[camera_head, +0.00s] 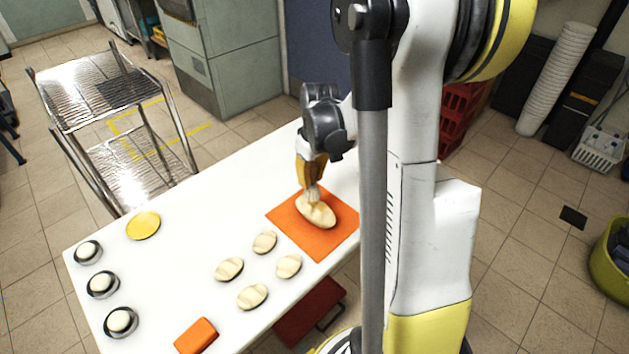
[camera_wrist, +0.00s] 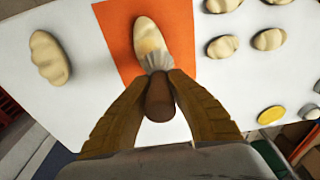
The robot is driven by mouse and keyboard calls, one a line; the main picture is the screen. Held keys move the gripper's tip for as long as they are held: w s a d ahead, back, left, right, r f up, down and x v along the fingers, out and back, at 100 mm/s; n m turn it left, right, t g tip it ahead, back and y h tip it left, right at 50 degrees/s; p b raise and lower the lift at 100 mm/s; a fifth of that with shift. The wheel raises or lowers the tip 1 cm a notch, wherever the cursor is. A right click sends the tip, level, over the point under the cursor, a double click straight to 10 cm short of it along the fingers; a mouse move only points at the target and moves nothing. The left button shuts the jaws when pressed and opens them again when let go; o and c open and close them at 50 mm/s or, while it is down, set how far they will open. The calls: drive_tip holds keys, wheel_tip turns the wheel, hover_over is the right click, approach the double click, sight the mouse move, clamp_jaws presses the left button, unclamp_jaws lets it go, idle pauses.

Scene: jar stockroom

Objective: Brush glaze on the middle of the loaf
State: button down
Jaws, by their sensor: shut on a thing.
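The pale loaf (camera_head: 319,213) lies on the orange mat (camera_head: 285,222) on the white table. My gripper (camera_head: 312,182) is over the mat, shut on the brush. In the wrist view the brush (camera_wrist: 159,98) has a brown handle between my gripper's tan fingers (camera_wrist: 160,90). Its pale bristles reach the near end of the loaf (camera_wrist: 148,36) and appear to touch it. The bristle tips blend with the loaf, so exact contact is hard to tell. A round dish with a yellow surface (camera_head: 143,226) stands at the table's far left side.
Several small rolls (camera_head: 252,296) lie left of the mat. An orange block (camera_head: 196,336) lies at the near edge. Dark round dishes (camera_head: 103,284) with white contents line the left end. Another loaf (camera_wrist: 50,58) shows in the wrist view.

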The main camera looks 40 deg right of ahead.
drive_tip(key=shift+r+p, duration=0.75)
drive_tip(key=shift+r, duration=0.55)
drive_tip(key=shift+a, duration=0.15)
